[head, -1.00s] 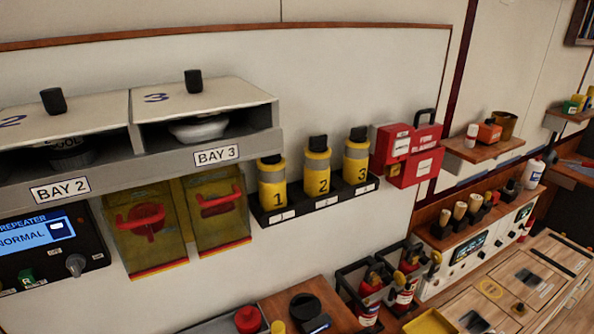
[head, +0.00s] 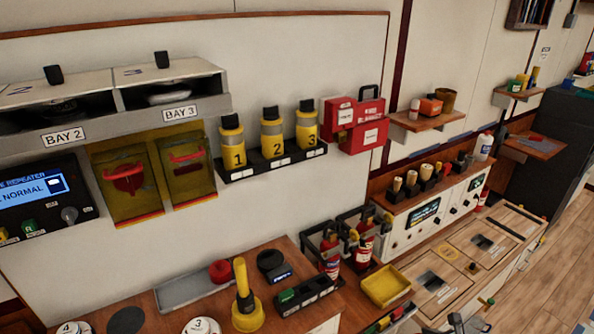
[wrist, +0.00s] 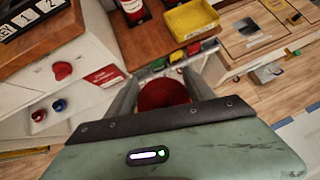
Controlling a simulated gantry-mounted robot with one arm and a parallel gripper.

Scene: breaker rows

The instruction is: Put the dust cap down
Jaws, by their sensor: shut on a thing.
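My gripper (wrist: 165,88) shows in the wrist view, its two grey fingers closed on the sides of a round dark red cap (wrist: 163,94), which I take to be the dust cap. The near part of the cap is hidden behind the gripper's dark front edge. I cannot see it touching any surface. The gripper does not show clearly in the head view. Another red round piece (head: 220,271) sits on a grey tray (head: 180,293) on the wooden counter in the head view.
A yellow tray (head: 385,286) lies right of the fire extinguishers (head: 331,258); it also shows in the wrist view (wrist: 190,19). A white panel with knobs (wrist: 62,70) is left of my gripper.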

